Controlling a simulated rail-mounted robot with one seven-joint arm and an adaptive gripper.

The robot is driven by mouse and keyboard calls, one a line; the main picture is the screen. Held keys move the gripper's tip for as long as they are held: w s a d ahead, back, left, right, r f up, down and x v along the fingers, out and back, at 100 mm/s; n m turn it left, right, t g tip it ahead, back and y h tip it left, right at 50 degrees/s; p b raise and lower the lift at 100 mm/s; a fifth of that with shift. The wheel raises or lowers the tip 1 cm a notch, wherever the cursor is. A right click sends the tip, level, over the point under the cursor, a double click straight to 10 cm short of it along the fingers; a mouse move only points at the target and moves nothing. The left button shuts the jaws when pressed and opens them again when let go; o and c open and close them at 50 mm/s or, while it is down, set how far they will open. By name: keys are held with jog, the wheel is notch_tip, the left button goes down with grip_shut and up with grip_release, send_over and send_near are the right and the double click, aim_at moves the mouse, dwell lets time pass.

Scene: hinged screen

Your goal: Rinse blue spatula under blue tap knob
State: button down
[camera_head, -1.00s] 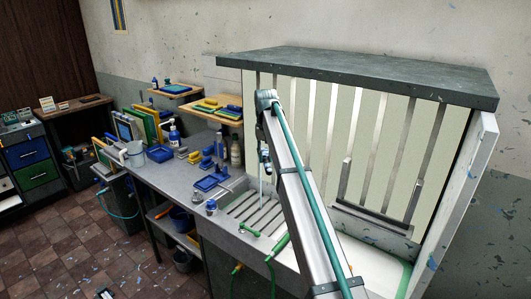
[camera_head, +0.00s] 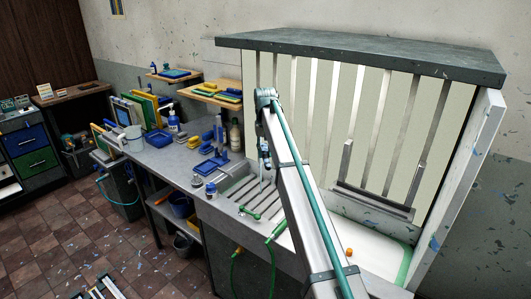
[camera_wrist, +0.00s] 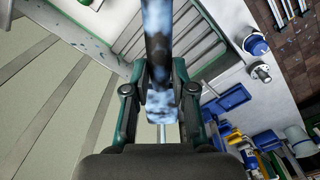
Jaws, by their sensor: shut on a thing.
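My gripper (camera_wrist: 160,95) is shut on a long mottled blue and white thing (camera_wrist: 157,18), which I take to be the blue spatula. It runs up between the fingers and out of the top of the wrist view. In the head view my gripper (camera_head: 265,160) hangs over the slatted sink area (camera_head: 240,187), and the spatula is too small to make out there. A round blue-topped thing (camera_wrist: 256,44) sits at the right in the wrist view. It may be the tap knob, but I cannot tell.
A blue tray (camera_head: 208,165), several bottles and brushes stand on the grey bench left of the sink area. A white basin (camera_head: 375,250) with an orange thing (camera_head: 348,252) lies right of my arm. A slatted hinged screen (camera_head: 365,130) stands behind.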

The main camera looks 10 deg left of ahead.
aim_at(263, 145)
jog(key=shift+w+a, duration=0.3)
jog(key=shift+w, duration=0.85)
jog(key=shift+w+a, duration=0.25)
jog(key=shift+w, duration=0.9)
jog(key=shift+w+a, duration=0.3)
jog(key=shift+w, duration=0.85)
jog(key=shift+s, duration=0.15)
jog(key=shift+s+d+p, duration=0.2)
jog(key=shift+s+d, duration=0.15)
jog(key=shift+s, duration=1.05)
jog(key=shift+s+d+p, duration=0.25)
jog(key=shift+s+d, duration=0.15)
jog(key=shift+s, duration=1.05)
jog(key=shift+s+d+p, duration=0.2)
jog(key=shift+s+d, duration=0.15)
jog(key=shift+s, duration=1.05)
jog(key=shift+r, duration=0.1)
jog(key=shift+r+p, duration=1.8)
jog(key=shift+r, duration=2.3)
notch_tip(263, 145, up, 9)
jog(key=shift+f, duration=0.2)
